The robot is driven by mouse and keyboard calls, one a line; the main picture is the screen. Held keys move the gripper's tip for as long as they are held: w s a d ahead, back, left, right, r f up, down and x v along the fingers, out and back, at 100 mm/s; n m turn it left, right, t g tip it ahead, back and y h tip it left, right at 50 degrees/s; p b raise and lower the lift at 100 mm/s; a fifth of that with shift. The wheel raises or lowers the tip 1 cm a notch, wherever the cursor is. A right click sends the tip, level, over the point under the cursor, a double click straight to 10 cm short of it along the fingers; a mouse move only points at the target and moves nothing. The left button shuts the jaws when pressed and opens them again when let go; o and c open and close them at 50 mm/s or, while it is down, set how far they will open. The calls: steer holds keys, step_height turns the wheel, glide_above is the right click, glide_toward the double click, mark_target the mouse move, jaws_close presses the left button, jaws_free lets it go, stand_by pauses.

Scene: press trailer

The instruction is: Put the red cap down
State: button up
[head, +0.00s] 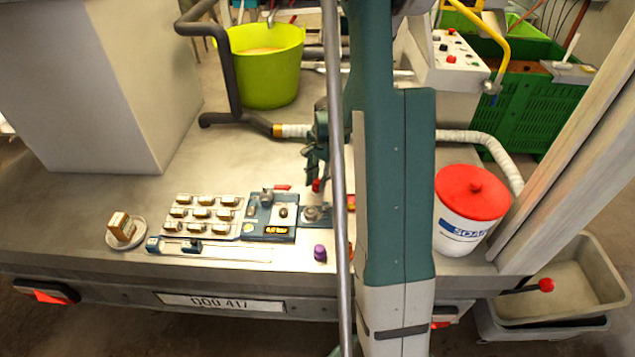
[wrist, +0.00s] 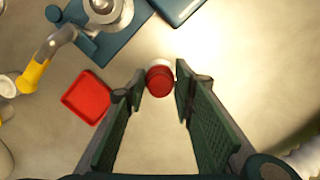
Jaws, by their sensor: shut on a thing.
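The red cap (wrist: 160,80) is round and sits between the fingertips of my gripper (wrist: 159,88) in the wrist view. My gripper is shut on it. A pale rim or piece (wrist: 160,63) shows just past the cap; I cannot tell whether it belongs to it. In the head view my gripper (head: 315,178) points down over the trailer bed, with a small bit of red cap (head: 316,186) at its tips. A red square dish (wrist: 86,98) lies left of the gripper in the wrist view. The height of the cap above the bed is unclear.
A blue-green device (head: 270,217) and a tray of several small pieces (head: 202,213) stand left of the gripper. A purple knob-like item (head: 320,253) stands nearer the front edge. A red-lidded soap bucket (head: 465,222) is right of my arm, which hides part of the bed.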

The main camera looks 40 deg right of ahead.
steer(key=shift+f, duration=0.15)
steer(key=o, duration=0.9)
steer(key=shift+o, duration=0.2)
steer(key=shift+r, duration=0.2)
step_height(320, 180, up, 12)
steer(key=d+p, duration=0.1)
steer(key=p, duration=0.2)
steer(key=shift+d, duration=0.4)
